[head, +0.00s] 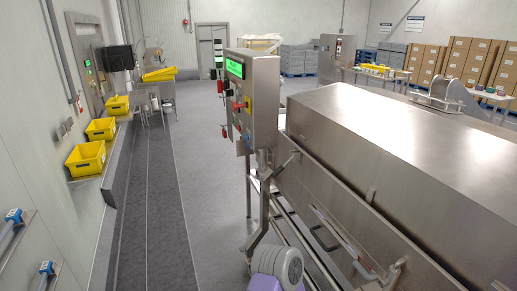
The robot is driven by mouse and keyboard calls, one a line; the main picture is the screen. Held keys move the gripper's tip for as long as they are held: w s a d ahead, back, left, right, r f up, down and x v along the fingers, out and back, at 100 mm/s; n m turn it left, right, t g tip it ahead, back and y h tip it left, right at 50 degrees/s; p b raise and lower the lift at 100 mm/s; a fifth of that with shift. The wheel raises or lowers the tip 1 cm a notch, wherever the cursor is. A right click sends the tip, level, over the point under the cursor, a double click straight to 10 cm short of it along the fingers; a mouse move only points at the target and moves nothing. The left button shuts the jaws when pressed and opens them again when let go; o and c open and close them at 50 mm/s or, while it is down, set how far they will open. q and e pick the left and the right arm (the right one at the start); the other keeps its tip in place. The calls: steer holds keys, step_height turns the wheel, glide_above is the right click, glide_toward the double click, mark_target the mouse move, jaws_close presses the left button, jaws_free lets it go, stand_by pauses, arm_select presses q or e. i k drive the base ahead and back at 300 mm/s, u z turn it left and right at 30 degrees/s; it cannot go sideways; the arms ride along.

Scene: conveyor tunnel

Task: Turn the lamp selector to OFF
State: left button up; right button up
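A steel control box (262,100) stands on a post at the near end of the machine, with its panel turned to the left and seen at a steep angle. A lit green display (235,68) is at the panel's top. Below it are small controls, among them a red one (239,106) with yellow behind it. A red knob-like part (225,132) juts out lower at the left. I cannot tell which control is the lamp selector or where it points. Neither of my grippers is in view.
The long steel tunnel machine (400,130) fills the right side, with a bar handle (335,233) on its flank. Yellow bins (86,158) stand on a wall shelf at left. The grey floor (205,190) left of the control box is clear. Cartons (470,62) are stacked at the back right.

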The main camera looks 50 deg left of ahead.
mark_target(229, 92)
steer(key=u, duration=1.65)
